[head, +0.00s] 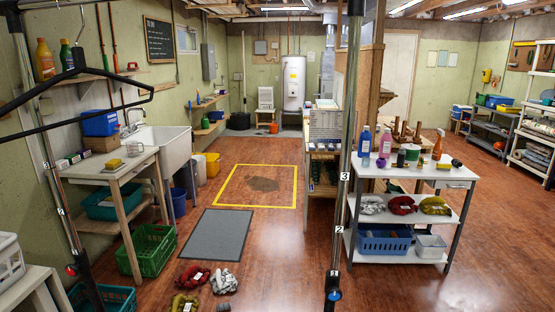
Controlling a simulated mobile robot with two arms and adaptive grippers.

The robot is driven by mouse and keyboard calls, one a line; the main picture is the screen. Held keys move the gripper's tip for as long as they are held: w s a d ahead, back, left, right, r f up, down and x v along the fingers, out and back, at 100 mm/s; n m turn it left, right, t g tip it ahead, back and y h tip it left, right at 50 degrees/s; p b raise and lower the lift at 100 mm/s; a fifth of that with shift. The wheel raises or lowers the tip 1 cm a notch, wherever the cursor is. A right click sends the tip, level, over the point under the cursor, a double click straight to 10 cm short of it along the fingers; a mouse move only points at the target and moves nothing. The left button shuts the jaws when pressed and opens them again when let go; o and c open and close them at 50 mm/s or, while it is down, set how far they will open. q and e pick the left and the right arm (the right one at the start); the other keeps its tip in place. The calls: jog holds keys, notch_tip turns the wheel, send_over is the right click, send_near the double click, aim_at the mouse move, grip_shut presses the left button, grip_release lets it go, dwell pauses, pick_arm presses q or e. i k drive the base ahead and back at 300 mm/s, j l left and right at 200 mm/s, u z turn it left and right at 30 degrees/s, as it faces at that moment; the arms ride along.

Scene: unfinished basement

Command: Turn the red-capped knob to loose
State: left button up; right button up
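The red-capped knob (71,269) sits low on the left upright pole (48,165), near the picture's lower left. It is small and dark around its red end, and I cannot tell whether it is tight or loose. A matching blue-capped knob (335,295) sits low on the right upright pole (343,190), at the bottom edge. Neither of my grippers is in view.
A black hanger (85,75) hangs at upper left near the left pole. A side table with a sink (165,145), a green crate (150,250) and a white cart (410,172) stand around. Gloves (193,276) lie on the floor by a grey mat (216,234).

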aim_at(72, 269)
jog(key=u, duration=1.3)
